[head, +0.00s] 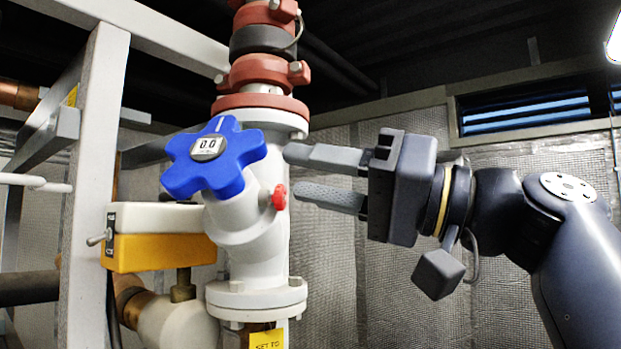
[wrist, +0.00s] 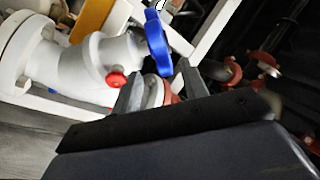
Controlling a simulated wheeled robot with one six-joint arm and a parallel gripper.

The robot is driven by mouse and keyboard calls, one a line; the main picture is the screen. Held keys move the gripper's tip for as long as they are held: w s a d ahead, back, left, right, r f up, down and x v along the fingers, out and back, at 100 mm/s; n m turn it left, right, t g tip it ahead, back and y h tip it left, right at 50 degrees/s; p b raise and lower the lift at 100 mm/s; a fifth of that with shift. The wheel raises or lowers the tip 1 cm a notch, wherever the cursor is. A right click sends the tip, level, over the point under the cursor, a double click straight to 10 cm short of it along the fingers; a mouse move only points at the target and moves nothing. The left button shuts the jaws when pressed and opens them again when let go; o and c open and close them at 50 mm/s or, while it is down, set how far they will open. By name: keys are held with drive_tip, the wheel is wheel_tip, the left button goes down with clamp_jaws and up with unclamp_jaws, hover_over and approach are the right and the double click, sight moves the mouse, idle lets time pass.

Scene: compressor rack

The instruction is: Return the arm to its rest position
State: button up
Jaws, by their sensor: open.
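My gripper (head: 291,171) is open and empty in the head view, its two grey fingers pointing left at the white valve body (head: 245,220). The fingertips are close to the right side of the blue star-shaped handwheel (head: 222,175); I cannot tell if they touch anything. The handwheel's display reads 0.0. My arm reaches in from the right. In the wrist view, my gripper (wrist: 158,80) shows its fingers apart, with the blue handwheel (wrist: 157,42) just beyond them and the white valve body (wrist: 85,68) to the left.
A yellow and white box (head: 160,237) with a toggle is at left, by a white frame post (head: 95,180). Red pipe clamps (head: 262,72) are above. Space below my gripper looks clear.

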sight(236, 162)
drive_tip(key=shift+a, duration=0.15)
idle(0.3)
drive_tip(key=shift+p+x, duration=1.75)
drive_tip(key=shift+x, duration=3.55)
